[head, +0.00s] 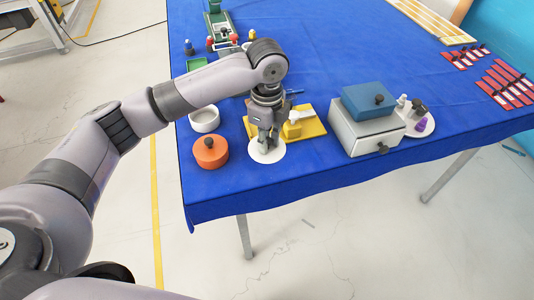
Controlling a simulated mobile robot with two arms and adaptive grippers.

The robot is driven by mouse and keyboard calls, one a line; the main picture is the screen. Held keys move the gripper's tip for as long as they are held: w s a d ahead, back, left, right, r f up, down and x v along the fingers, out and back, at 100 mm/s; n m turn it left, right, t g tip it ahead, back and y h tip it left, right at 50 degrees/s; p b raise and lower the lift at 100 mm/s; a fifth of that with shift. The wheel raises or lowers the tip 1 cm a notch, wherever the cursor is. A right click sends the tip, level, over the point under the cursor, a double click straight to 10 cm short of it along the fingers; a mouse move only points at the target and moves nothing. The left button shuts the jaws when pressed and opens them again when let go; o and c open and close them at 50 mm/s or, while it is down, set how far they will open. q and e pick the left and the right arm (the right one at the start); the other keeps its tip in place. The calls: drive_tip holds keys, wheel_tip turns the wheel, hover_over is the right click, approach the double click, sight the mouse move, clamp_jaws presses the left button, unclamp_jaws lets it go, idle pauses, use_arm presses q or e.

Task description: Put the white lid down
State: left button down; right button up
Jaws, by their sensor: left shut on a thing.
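The white lid (272,156) is a flat white disc near the front edge of the blue table (330,178). My left gripper (265,143) points down over its middle and is shut on it, hiding the knob or grip point. The lid looks level and at or just above the cloth; I cannot tell whether it touches. An open white round pot (204,128) stands to the upper left of the lid. My right gripper is out of view.
An orange lidded pot (211,158) stands close left of the lid. A white box (352,142) with a blue box (362,101) on top stands to the right. Bare cloth lies between lid and white box.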

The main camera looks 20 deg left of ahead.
sight(267, 157)
use_arm(q)
drive_tip(key=shift+f, duration=0.95)
wheel_tip(267, 157, down, 4)
drive_tip(key=shift+f+p, duration=0.1)
drive_tip(key=shift+p, duration=0.25)
drive_tip(key=shift+f, duration=0.15)
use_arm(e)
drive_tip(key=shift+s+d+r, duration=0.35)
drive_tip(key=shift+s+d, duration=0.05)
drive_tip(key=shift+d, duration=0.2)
use_arm(q)
drive_tip(key=shift+f, duration=0.15)
drive_tip(key=c, duration=1.5)
unclamp_jaws()
drive_tip(key=shift+o, duration=0.2)
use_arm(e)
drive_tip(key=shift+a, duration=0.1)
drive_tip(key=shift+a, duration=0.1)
